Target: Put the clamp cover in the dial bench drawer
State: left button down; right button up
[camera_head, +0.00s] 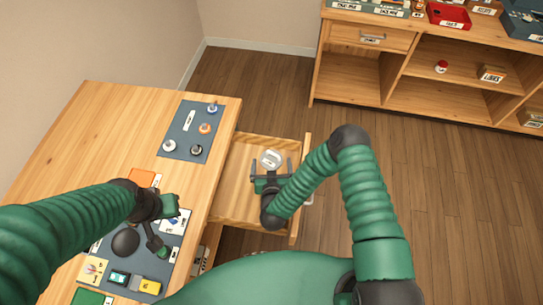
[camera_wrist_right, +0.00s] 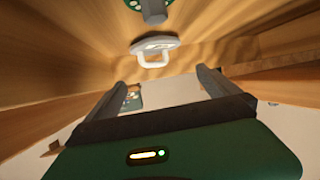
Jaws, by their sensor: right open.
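The clamp cover (camera_head: 270,158), a pale round piece with a loop handle, shows inside the open dial bench drawer (camera_head: 234,195). In the right wrist view the cover (camera_wrist_right: 155,46) is between wooden walls, ahead of the fingers and apart from them. My right gripper (camera_head: 270,170) is open over the drawer, its fingers on either side of the cover's near edge. Both fingers also show in the right wrist view (camera_wrist_right: 168,85), with nothing between them. My left gripper (camera_head: 168,225) is above the near mat on the bench; its jaw opening is unclear.
The bench (camera_head: 120,115) carries a far mat (camera_head: 178,138) with several small parts and a near mat (camera_head: 177,250) with labelled items and a dark round piece (camera_head: 125,242). A wooden shelf (camera_head: 395,62) stands at the back right. Floor is clear between.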

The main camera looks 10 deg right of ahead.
jog(key=shift+v, duration=1.1)
notch_tip(320, 180, up, 7)
jog(key=w+n+g+y, duration=0.2)
jog(key=n+g+y, duration=0.2)
jog(key=s+d+r+g, duration=0.2)
jog(key=s+d+r, duration=0.1)
jog(key=s, duration=0.3)
jog(key=s+d+r+m+g+h, duration=0.1)
jog(key=s+d+r+g, duration=0.1)
jog(key=s, duration=0.4)
jog(key=s+d+r+m+g, duration=0.1)
jog(key=s+d+r+g, duration=0.1)
jog(key=s+d+r, duration=0.2)
notch_tip(320, 180, up, 3)
jog(key=shift+s+f+g, duration=0.2)
jog(key=shift+s+g, duration=0.1)
jog(key=shift+s, duration=0.9)
